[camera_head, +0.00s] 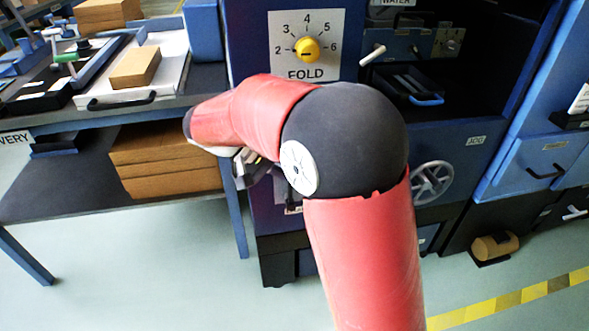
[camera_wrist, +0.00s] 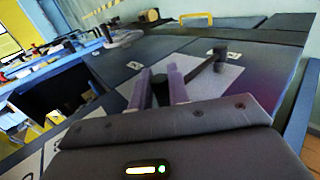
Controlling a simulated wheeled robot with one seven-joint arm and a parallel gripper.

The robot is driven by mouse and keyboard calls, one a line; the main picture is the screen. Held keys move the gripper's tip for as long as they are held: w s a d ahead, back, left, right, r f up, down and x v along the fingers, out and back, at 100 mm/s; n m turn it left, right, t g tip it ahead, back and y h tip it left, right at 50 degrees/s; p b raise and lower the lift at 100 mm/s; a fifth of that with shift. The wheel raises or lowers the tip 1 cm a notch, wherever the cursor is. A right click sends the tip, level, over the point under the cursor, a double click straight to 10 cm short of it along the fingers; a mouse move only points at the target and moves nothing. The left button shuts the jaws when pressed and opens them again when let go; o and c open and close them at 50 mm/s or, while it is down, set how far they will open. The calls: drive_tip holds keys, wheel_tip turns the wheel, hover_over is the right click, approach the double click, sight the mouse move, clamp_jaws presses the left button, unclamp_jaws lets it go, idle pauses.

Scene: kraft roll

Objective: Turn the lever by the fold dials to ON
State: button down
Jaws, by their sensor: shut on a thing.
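The yellow fold dial (camera_head: 307,50) sits on a white plate numbered 2 to 6 and marked FOLD, on the front of the dark blue machine. My gripper (camera_head: 250,168) is low at the machine's left edge in the head view, mostly hidden by my arm. In the wrist view my gripper (camera_wrist: 160,74) has its two fingers closed around a dark upright lever grip (camera_wrist: 160,91). The lever's ON mark cannot be read. A second dark handle with a round end (camera_wrist: 219,60) stands just to the right, over a white plate (camera_wrist: 205,83).
A blue bench (camera_head: 65,122) with a white tray and brown stacks stands left of the machine. A white-tipped lever (camera_head: 373,54) and a grey handwheel (camera_head: 432,182) are on the machine's right part. The floor in front is clear.

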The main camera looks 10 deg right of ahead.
drive_tip(key=shift+a+f, duration=0.1)
drive_tip(key=shift+a, duration=0.05)
drive_tip(key=c, duration=1.4)
unclamp_jaws()
drive_tip(key=v, duration=0.7)
drive_tip(key=shift+a+r, duration=0.25)
drive_tip(key=shift+a, duration=0.05)
